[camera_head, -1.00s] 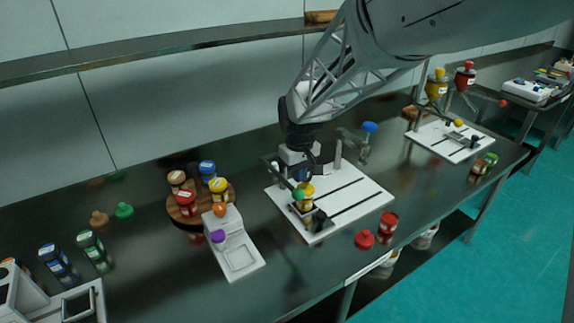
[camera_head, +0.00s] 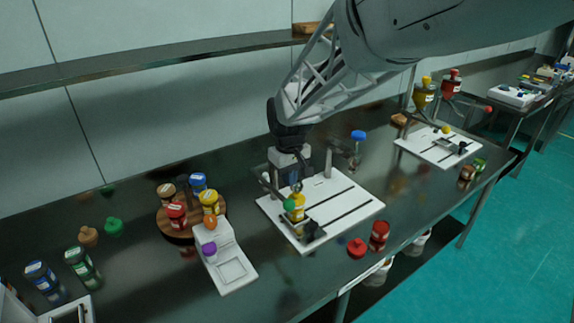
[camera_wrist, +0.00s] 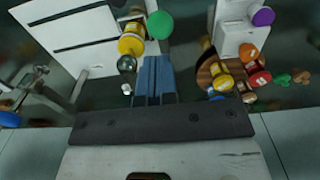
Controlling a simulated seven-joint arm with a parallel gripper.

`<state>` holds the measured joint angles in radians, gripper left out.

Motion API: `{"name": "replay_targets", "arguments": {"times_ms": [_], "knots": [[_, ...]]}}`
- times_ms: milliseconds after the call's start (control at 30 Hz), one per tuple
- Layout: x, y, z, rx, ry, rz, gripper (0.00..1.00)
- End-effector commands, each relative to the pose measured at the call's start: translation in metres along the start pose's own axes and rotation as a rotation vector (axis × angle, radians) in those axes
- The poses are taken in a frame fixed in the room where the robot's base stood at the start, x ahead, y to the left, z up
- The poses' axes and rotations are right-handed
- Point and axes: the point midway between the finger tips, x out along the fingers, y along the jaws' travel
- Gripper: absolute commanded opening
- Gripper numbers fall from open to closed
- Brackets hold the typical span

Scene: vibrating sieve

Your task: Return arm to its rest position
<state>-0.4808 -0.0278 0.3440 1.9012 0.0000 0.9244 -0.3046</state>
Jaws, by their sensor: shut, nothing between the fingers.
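My gripper (camera_wrist: 155,78) is shut and empty in the wrist view, its two blue-grey fingers together. In the head view my arm comes down from the upper right, and the gripper hangs over the back left part of a white board (camera_head: 345,205) with dark slots. On the board's front left stands a yellow jar (camera_head: 297,207) in a small clamp fixture, with a green round piece (camera_head: 289,204) beside it. In the wrist view the yellow jar (camera_wrist: 131,43) and the green piece (camera_wrist: 160,25) lie just beyond the fingertips, apart from them.
A round wooden rack (camera_head: 172,226) with several jars and a white scale (camera_head: 228,268) stand left of the board. A red jar (camera_head: 379,235) and red lid (camera_head: 357,248) lie at its right front. A blue-topped stand (camera_head: 358,136) is behind. A shelf (camera_head: 150,60) runs along the wall.

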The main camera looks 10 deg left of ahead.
Motion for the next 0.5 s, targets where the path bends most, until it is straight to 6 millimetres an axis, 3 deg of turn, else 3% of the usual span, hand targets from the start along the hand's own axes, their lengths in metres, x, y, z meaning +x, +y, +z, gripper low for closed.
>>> {"name": "replay_targets", "arguments": {"times_ms": [267,500], "knots": [[-0.008,0.006,0.013,0.023,0.008,0.003,0.0],[-0.033,0.025,0.06,0.107,0.031,0.011,0.0]]}}
